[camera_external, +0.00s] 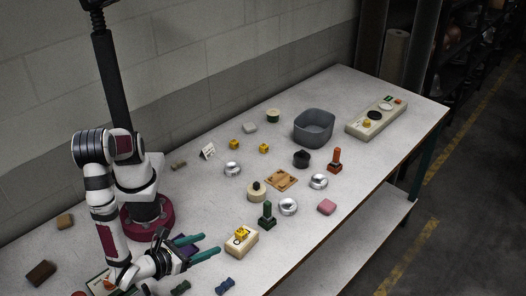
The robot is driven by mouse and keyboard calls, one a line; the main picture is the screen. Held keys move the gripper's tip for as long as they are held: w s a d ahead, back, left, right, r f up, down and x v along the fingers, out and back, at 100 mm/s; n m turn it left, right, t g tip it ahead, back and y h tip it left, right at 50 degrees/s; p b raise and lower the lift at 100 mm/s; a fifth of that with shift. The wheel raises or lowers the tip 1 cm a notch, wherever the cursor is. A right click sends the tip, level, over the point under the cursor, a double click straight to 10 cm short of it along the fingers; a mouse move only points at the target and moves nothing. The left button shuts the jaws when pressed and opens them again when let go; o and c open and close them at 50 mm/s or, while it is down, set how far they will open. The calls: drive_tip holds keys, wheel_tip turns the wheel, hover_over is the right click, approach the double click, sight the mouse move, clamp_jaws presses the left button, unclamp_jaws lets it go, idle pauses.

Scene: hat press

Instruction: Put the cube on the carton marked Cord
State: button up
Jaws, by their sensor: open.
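My gripper (205,247) is open, with its two teal fingers low over the near left part of the table, pointing right. No object is visibly held. A small yellow cube-like block (235,144) lies at the back middle, and a second yellow block (264,148) lies to its right. I cannot tell which thing the task calls the cube. A partly hidden flat carton or card (103,284) with green and orange print lies under my arm at bottom left. I cannot read the word Cord on anything.
A cream box with a yellow part on top (241,240) stands just right of my fingers. A grey bin (314,128) and button panel (376,118) stand far right. Several stamps and tins fill the middle.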

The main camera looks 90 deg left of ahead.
drive_tip(key=w+a+r+n+g, duration=0.2)
drive_tip(key=a+r+n+g, duration=0.55)
drive_tip(key=a, duration=0.25)
drive_tip(key=s+a+r+n+g+h, duration=0.2)
drive_tip(key=s+a+r+n+h, duration=0.3)
drive_tip(key=n, duration=0.9)
drive_tip(key=s+a+h, duration=0.2)
drive_tip(key=s+a, duration=0.2)
drive_tip(key=a, duration=0.2)
drive_tip(key=shift+s+a+h, duration=0.3)
drive_tip(key=shift+s+a, duration=0.05)
drive_tip(key=shift+s, duration=0.05)
